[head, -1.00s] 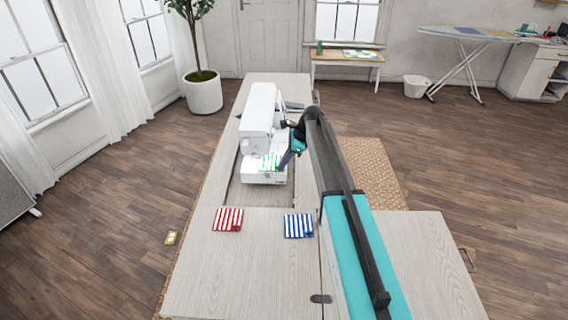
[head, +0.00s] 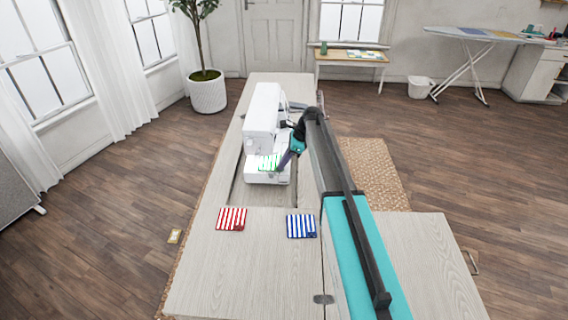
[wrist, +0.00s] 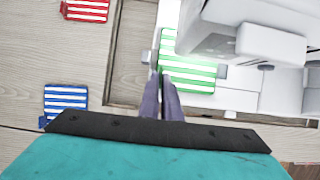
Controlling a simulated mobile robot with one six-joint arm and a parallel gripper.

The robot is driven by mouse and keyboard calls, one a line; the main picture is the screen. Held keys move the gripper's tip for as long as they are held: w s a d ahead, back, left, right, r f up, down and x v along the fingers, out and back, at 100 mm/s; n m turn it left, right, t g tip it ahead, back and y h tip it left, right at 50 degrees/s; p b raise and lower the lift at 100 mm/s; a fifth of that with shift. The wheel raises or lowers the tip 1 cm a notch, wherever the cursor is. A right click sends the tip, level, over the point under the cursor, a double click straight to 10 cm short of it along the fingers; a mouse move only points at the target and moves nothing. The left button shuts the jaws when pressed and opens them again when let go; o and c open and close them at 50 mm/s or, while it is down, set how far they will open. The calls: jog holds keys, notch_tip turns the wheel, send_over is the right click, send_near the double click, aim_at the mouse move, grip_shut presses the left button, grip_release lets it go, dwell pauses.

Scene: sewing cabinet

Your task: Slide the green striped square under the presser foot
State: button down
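The green striped square (head: 268,161) lies on the white bed of the sewing machine (head: 262,124), just below its overhanging head. In the wrist view the green striped square (wrist: 190,66) lies flat, with its upper right part close to or beneath the machine's white housing (wrist: 235,28). My gripper (head: 281,164) reaches in from the right. In the wrist view its two fingers (wrist: 162,76) are close together at the square's lower left corner and appear shut on it. I cannot clearly make out the presser foot or whether the square is beneath it.
A red striped square (head: 231,219) and a blue striped square (head: 301,226) lie on the cabinet top (head: 260,265), in front of the machine. A recess (head: 236,185) surrounds the machine's bed. The front of the cabinet top has free room.

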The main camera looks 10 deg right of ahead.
dwell(0.7)
jog(key=c, duration=1.9)
grip_release()
jog(key=shift+r, duration=0.1)
jog(key=b+v, duration=0.3)
jog(key=v, duration=1)
jog(key=shift+r+b, duration=0.3)
jog(key=shift+b, duration=0.05)
jog(key=shift+r, duration=0.15)
